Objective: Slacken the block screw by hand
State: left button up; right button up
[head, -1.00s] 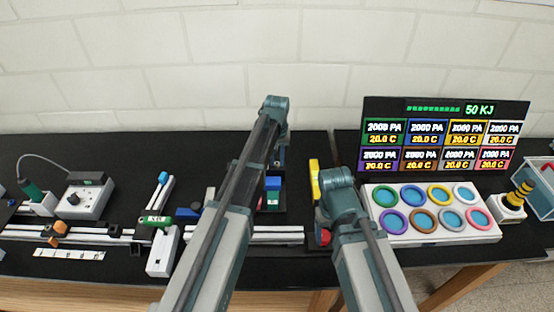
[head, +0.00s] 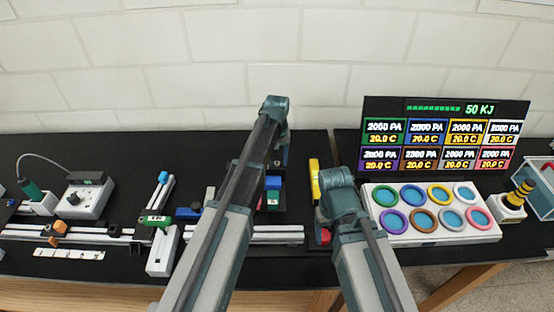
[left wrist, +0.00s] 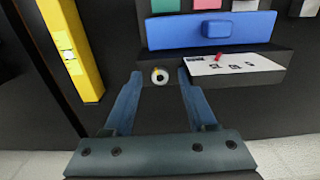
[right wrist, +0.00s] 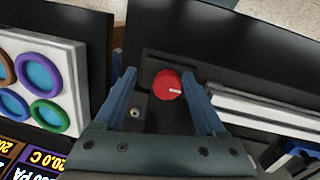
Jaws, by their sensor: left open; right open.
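In the left wrist view my left gripper (left wrist: 159,74) is open. A small round screw head (left wrist: 160,76), pale with a dark centre, lies between its fingertips at the front of a dark block (left wrist: 190,66); the fingers look apart from it. In the right wrist view my right gripper (right wrist: 159,74) is open. A red knob (right wrist: 167,84) with a small pale mark lies between its fingers, nearer the right one. A small brassy round fitting (right wrist: 135,112) is beside the left finger. In the head view my arms hide both gripper tips.
Beside the left gripper are a yellow bar (left wrist: 72,48), a blue bar (left wrist: 212,30) and a white scale card (left wrist: 232,64) with a red pointer. White rails (right wrist: 265,110) run beside the right gripper. A panel of coloured rings (head: 432,210) stands right, below a display (head: 443,135).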

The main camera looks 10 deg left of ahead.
aim_at(277, 165)
pick_arm(q)
jog(key=shift+r, duration=0.15)
pick_arm(e)
jog(key=shift+r, duration=0.2)
pick_arm(q)
notch_tip(277, 165, up, 14)
jog(key=p, duration=1.4)
jog(key=shift+f, duration=0.2)
pick_arm(e)
notch_tip(277, 165, up, 14)
jog(key=shift+f, duration=0.25)
pick_arm(q)
jog(key=shift+f, duration=0.1)
pick_arm(e)
jog(key=shift+f, duration=0.1)
